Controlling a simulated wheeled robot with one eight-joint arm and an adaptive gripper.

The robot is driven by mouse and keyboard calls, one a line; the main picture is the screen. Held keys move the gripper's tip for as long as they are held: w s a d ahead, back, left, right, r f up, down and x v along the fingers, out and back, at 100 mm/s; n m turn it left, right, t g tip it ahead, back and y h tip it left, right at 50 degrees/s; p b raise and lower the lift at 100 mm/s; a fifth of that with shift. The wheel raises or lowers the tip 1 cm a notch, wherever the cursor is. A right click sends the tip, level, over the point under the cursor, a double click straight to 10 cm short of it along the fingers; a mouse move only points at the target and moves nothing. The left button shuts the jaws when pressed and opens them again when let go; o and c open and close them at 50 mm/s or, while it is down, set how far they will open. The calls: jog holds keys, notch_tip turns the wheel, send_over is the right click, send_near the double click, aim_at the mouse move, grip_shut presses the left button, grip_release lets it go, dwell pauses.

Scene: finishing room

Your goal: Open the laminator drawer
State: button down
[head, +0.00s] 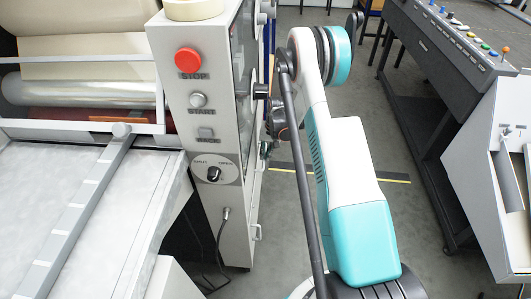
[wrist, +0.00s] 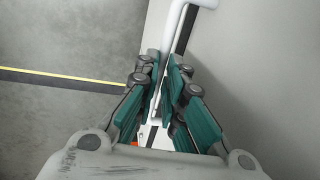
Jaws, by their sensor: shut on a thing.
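The laminator (head: 205,130) is the grey machine on the left in the head view, with a red STOP button on its front. In the wrist view, a white bar handle (wrist: 176,28) runs down from the top between the fingers of my gripper (wrist: 164,65). My gripper is shut on this handle. A plain light grey panel (wrist: 262,60) lies to the right of the handle, with a dark strip beside the bar. I cannot tell how far the drawer stands open. In the head view my arm hides most of the gripper region.
The grey floor (wrist: 60,40) with a yellow-and-black line is clear left of my gripper in the wrist view. A dark console (head: 440,50) with coloured knobs stands at right. A cable (head: 222,245) hangs from the laminator's front.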

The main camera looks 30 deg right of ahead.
jog(key=s+d, duration=0.8)
jog(key=d, duration=0.3)
jog(key=s+d, duration=0.7)
jog(key=d, duration=0.5)
jog(key=shift+s, duration=0.35)
jog(key=c, duration=1.7)
grip_release()
jog(key=r, duration=0.4)
jog(key=d+r, duration=0.1)
jog(key=r, duration=0.3)
jog(key=s+d+r, duration=0.1)
jog(key=r, duration=0.2)
jog(key=shift+s+r, duration=0.1)
jog(key=shift+r, duration=0.3)
